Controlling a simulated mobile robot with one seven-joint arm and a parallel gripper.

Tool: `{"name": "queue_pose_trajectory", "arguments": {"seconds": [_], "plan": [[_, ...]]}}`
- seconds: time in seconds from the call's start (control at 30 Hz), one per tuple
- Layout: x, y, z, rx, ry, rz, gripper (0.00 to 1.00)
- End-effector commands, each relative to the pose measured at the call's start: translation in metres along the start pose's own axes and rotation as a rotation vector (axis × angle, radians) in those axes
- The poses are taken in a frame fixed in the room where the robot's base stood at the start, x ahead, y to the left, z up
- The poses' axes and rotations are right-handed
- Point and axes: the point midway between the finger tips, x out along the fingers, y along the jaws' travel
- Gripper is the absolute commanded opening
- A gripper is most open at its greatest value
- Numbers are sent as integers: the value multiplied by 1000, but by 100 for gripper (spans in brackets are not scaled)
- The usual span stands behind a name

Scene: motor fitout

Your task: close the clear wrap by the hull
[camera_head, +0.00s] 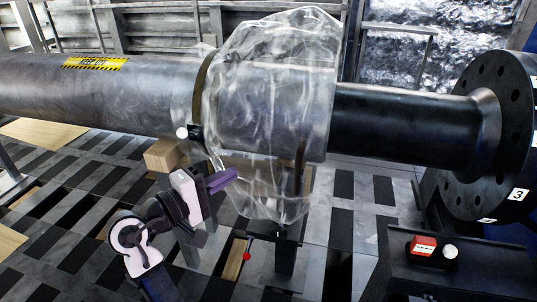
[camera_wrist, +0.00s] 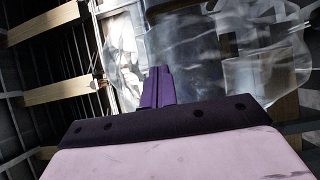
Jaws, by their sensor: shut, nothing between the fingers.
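The clear wrap (camera_head: 272,105) hangs loosely around the thick grey pipe (camera_head: 120,90) and the start of the thinner dark shaft (camera_head: 400,122). Its lower part sags below the pipe. A dark band (camera_head: 203,85) circles the pipe at the wrap's left edge, with a black block and a white ball (camera_head: 182,132) at its lower front. My gripper (camera_head: 232,177) is shut and empty, just in front of the wrap's lower left part; I cannot tell if it touches. In the wrist view, the purple fingers (camera_wrist: 157,88) are together, with the wrap (camera_wrist: 235,50) beyond and to the right.
A black flange (camera_head: 490,135) with a "3" label stands at the right. A dark pedestal (camera_head: 455,270) holds a red-and-white block (camera_head: 423,245) and a white knob (camera_head: 450,251). A red ball (camera_head: 247,256) on a rod is below the wrap. A wooden block (camera_head: 162,155) sits under the pipe.

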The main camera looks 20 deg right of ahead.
Motion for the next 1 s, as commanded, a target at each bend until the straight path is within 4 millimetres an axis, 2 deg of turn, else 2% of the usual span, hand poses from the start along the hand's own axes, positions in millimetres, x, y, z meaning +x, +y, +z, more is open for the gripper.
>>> {"name": "queue_pose_trajectory", "arguments": {"seconds": [0.13, 0.27, 0.67, 0.8, 1.0], "plan": [[5, -3, 11, -21, -41, -12, 0], [22, -2, 12, -20, -42, -12, 0], [105, -2, 16, -19, -40, -12, 0], [118, -3, 32, -18, -38, -13, 0], [126, -4, 41, -17, -35, -12, 0]]}}
